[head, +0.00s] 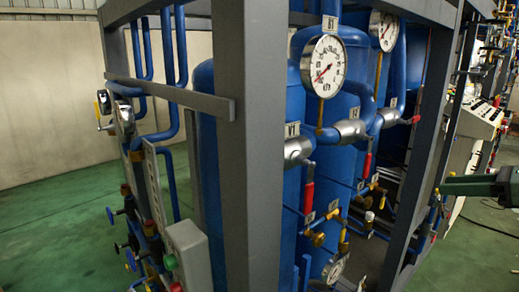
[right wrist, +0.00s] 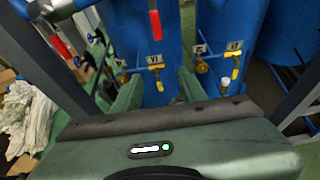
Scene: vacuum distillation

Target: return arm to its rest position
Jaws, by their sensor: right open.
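My right gripper (head: 447,185) comes in from the right edge of the head view as a dark green shape, in front of the right part of the blue-piped rig. In the right wrist view the two green fingers of the right gripper (right wrist: 160,88) stand apart with nothing between them. Beyond them are blue tanks (right wrist: 222,35) and small yellow-handled valves (right wrist: 225,82). A red valve handle (right wrist: 156,25) hangs above the fingers. My left gripper is in neither view.
A grey steel post (head: 252,150) stands close in front of blue tanks (head: 340,110). Pressure gauges (head: 324,66) and red-handled valves (head: 309,195) face forward. A control box (head: 187,255) is at lower left. Green floor (head: 50,235) is clear at left. White cloth (right wrist: 27,120) lies at left in the wrist view.

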